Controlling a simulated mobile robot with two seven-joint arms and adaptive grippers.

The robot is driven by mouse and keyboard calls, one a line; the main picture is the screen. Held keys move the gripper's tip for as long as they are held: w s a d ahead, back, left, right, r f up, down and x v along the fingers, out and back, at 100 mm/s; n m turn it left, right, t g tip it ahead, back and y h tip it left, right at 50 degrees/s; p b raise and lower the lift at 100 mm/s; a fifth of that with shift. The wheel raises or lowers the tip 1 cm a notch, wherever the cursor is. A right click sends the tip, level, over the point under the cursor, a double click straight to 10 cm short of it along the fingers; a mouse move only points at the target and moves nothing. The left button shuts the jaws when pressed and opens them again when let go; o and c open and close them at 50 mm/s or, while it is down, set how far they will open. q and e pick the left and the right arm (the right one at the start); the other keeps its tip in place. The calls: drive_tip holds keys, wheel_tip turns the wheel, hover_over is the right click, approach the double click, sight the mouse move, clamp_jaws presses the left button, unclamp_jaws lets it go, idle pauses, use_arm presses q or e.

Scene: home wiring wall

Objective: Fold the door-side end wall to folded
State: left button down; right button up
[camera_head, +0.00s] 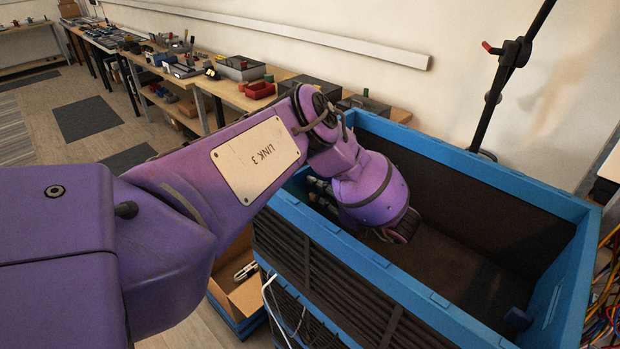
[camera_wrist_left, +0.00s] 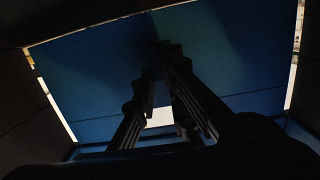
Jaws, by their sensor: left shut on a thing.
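The blue crate (camera_head: 430,150) stands with its top open, its long walls upright. My left arm reaches over its left end. The left gripper (camera_head: 320,190) is inside, close to that end, with its fingers partly hidden by my wrist. In the left wrist view, the left gripper's fingers (camera_wrist_left: 160,60) are closed together against a dark blue panel (camera_wrist_left: 95,75), which looks like the inside of an end wall. Bright gaps show along the panel's left and right sides. The exact grip is too dark to make out. The right end wall (camera_head: 568,268) stands upright.
A workbench (camera_head: 225,90) with tools and red bins runs along the back wall. A black stand (camera_head: 490,100) rises behind the crate. A cardboard box (camera_head: 243,295) sits below on the left, and coloured cables (camera_head: 603,300) hang at the right.

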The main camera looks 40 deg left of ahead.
use_arm(q)
drive_tip(key=shift+d, duration=0.15)
use_arm(e)
drive_tip(key=shift+r, duration=0.1)
use_arm(q)
drive_tip(key=shift+d+r+p, duration=0.15)
drive_tip(key=shift+d+r, duration=0.05)
drive_tip(key=shift+d, duration=0.3)
drive_tip(key=shift+d+r+p, duration=0.15)
drive_tip(key=shift+d, duration=0.3)
use_arm(e)
drive_tip(key=shift+w+r, duration=0.5)
use_arm(q)
drive_tip(key=shift+d, duration=0.1)
drive_tip(key=shift+s+d+r+p, duration=0.1)
drive_tip(key=shift+d+r+p, duration=0.3)
drive_tip(key=shift+d, duration=0.45)
use_arm(e)
drive_tip(key=shift+w+r, duration=0.3)
drive_tip(key=shift+r, duration=0.15)
drive_tip(key=shift+s, duration=0.1)
use_arm(q)
drive_tip(key=shift+r, duration=0.1)
